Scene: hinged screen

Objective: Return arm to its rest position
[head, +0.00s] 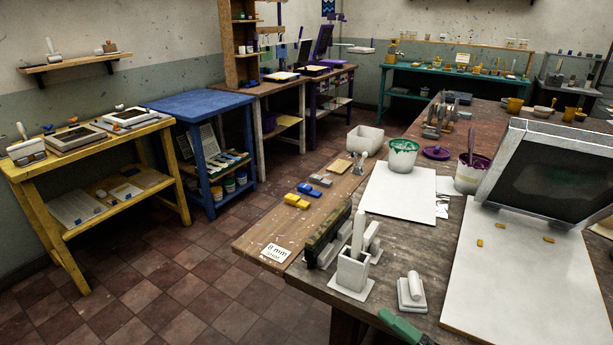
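Neither of my grippers shows in the head view, and no part of either arm can be made out. The hinged screen (550,175) stands tilted up at the right, with a grey frame and dark mesh. Its white base board (520,285) lies below it on the worktable, with a few small yellow pieces (479,242) on it. The screen's right side is cut off by the picture edge.
The wooden worktable (440,275) holds a white sheet (400,190), a green-rimmed tub (402,155), a purple-stained pot (470,173), a pale holder (352,272) and a green-handled tool (402,328). Yellow (95,165) and blue (200,105) benches stand left. Tiled floor lies clear between.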

